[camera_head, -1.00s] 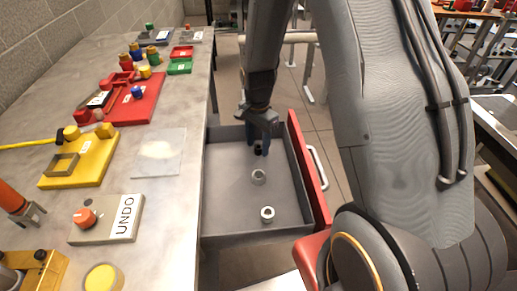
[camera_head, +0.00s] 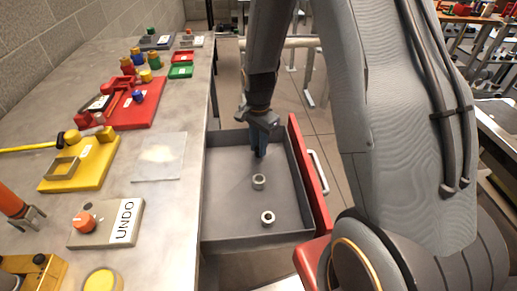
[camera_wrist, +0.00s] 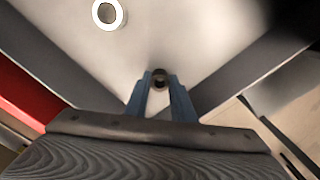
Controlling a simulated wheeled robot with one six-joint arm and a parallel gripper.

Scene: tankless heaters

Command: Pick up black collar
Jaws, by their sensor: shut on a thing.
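The black collar (camera_wrist: 159,78) shows in the wrist view as a small dark ring between my blue fingertips. My gripper (camera_wrist: 160,77) is shut on it. In the head view my gripper (camera_head: 259,152) points down inside the far end of the grey drawer (camera_head: 225,205). The black collar cannot be made out there, as the fingers cover it. I cannot tell whether it is clear of the drawer floor.
Two light grey collars stand in the drawer, one in the middle (camera_head: 258,182) and one nearer (camera_head: 268,218). The drawer has a red front (camera_head: 308,170) with a white handle (camera_head: 318,172). A workbench (camera_head: 160,200) with coloured trays lies to the left.

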